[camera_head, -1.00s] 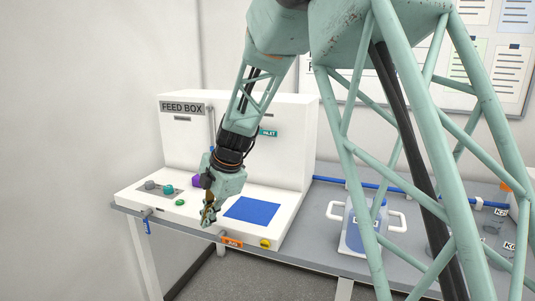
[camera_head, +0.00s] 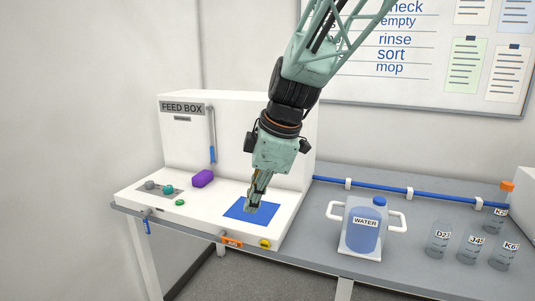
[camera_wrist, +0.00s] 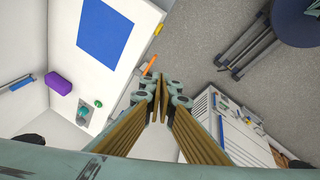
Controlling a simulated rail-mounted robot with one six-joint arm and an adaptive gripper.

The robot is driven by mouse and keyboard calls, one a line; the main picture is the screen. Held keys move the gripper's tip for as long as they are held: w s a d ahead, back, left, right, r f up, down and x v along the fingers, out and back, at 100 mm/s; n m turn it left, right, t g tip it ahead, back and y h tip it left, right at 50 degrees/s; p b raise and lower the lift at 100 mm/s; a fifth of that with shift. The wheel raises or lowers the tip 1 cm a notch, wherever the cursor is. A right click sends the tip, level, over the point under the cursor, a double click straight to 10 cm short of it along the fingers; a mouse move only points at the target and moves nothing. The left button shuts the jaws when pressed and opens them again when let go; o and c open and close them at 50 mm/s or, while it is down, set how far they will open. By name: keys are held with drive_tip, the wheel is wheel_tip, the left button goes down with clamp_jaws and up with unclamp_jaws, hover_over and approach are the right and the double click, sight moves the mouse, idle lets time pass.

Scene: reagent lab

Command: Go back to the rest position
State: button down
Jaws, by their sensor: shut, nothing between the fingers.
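My gripper (camera_head: 253,204) points down in the head view, in front of the blue square (camera_head: 237,212) on the white feed box (camera_head: 145,196). Its fingers are shut with nothing between them. In the wrist view my gripper (camera_wrist: 161,98) shows its two tan fingers together at the picture's middle. The blue square (camera_wrist: 104,33) lies up and to the left of the fingertips there.
A purple block (camera_head: 203,178) and small knobs (camera_head: 168,189) are on the feed box. A water jug (camera_head: 364,230) and several labelled glass vessels (camera_head: 438,240) stand on the grey bench (camera_head: 330,190) to the right. Bare floor (camera_wrist: 200,40) shows in the wrist view.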

drive_tip(key=s+d+r+m+h, duration=0.1)
drive_tip(key=s+d+m, duration=0.5)
drive_tip(key=s, duration=0.6)
drive_tip(key=s+d+r+m+t+h, duration=0.1)
drive_tip(key=s+d+r+m, duration=0.1)
drive_tip(key=s+d+m, duration=0.4)
drive_tip(key=s+d+r+m+h, duration=0.1)
drive_tip(key=s+d+m, duration=0.5)
drive_tip(key=s+d, duration=0.7)
drive_tip(key=s+r, duration=0.1)
drive_tip(key=s, duration=0.5)
drive_tip(key=shift+s+m, duration=0.25)
drive_tip(key=shift+m, duration=0.15)
drive_tip(key=c, duration=3.4)
unclamp_jaws()
drive_tip(key=shift+r, duration=0.1)
